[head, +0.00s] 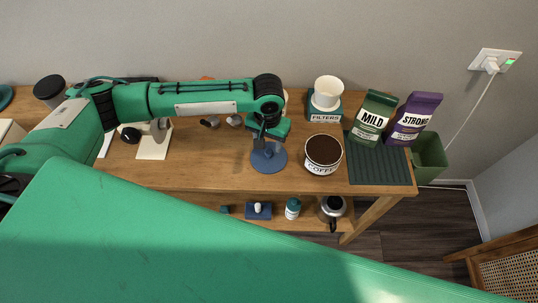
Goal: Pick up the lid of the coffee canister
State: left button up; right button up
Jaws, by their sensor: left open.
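A round blue lid (268,160) lies on the wooden table, left of the coffee canister (322,168). The canister is white with a "COFFEE" label and stands upright without a lid, dark brown coffee showing inside. My left gripper (260,141) points down over the far part of the lid, and its jaws are open. The fingers partly cover the lid's middle, so I cannot tell whether they touch it or stand around a knob. My right gripper is not in view.
Behind the canister stand a "FILTERS" box (318,117) and a white cup (327,92). A green "MILD" bag (373,117) and a purple "STRONG" bag (413,118) stand by a dark ribbed mat (379,172). The table's front is clear left of the lid.

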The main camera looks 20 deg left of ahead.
aim_at(269, 151)
pick_arm(q)
notch_tip(269, 151, down, 4)
jog(key=shift+d+f+p, duration=0.1)
jog(key=shift+f+p, duration=0.05)
jog(key=shift+p, duration=0.4)
jog(key=shift+c, duration=0.5)
grip_shut()
